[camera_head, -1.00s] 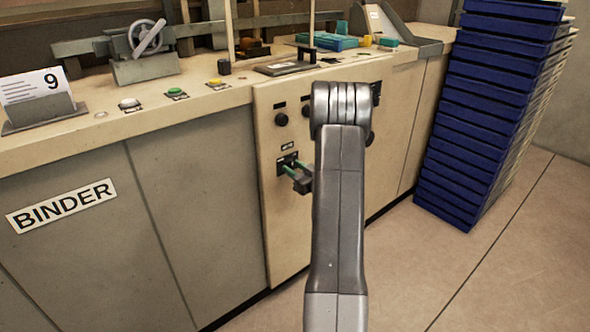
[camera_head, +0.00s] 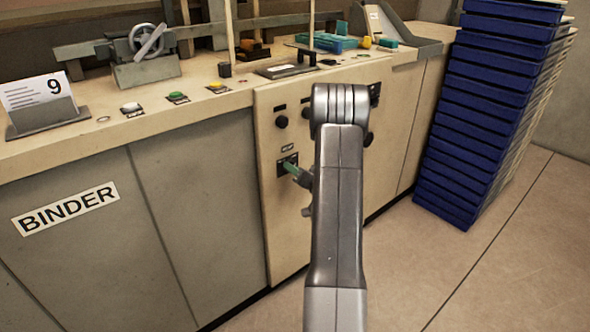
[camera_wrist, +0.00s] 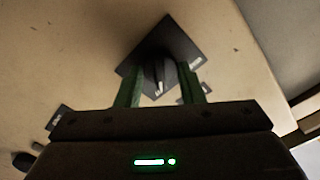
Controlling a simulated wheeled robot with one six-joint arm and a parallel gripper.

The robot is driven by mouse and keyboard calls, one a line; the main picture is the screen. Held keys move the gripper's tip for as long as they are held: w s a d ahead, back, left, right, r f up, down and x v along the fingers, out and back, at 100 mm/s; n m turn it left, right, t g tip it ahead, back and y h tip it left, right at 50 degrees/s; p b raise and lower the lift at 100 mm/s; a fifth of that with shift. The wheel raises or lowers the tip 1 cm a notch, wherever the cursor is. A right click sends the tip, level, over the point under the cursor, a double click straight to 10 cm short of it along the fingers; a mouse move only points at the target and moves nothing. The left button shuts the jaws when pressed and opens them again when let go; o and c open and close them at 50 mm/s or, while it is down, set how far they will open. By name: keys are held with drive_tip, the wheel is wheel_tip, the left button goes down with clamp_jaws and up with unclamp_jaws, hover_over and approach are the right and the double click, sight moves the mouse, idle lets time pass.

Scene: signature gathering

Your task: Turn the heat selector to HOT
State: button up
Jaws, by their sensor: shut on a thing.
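The heat selector (camera_wrist: 157,73) is a dark knob with a pale pointer mark on a dark square plate (camera_wrist: 138,62), set in the cream panel of the binder. In the wrist view the two green fingers of my gripper (camera_wrist: 161,74) lie one on each side of the knob, shut on it. The plate looks like a tilted diamond from the wrist. In the head view my gripper (camera_head: 294,170) reaches the plate (camera_head: 287,159) low on the panel. My arm and fingers hide the knob there, and no HOT mark is readable.
Other dark knobs (camera_head: 281,121) sit higher on the panel, partly behind my arm. A stack of blue crates (camera_head: 478,110) stands at the right. The floor (camera_head: 500,260) in front is clear.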

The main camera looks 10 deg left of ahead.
idle(0.5)
drive_tip(key=o, duration=1)
drive_tip(key=p+v, duration=0.1)
drive_tip(key=v, duration=1.2)
drive_tip(key=shift+s+d, duration=0.25)
drive_tip(key=shift+d, duration=0.05)
drive_tip(key=b+x, duration=0.1)
drive_tip(key=x, duration=1.2)
drive_tip(key=shift+w+a, duration=0.3)
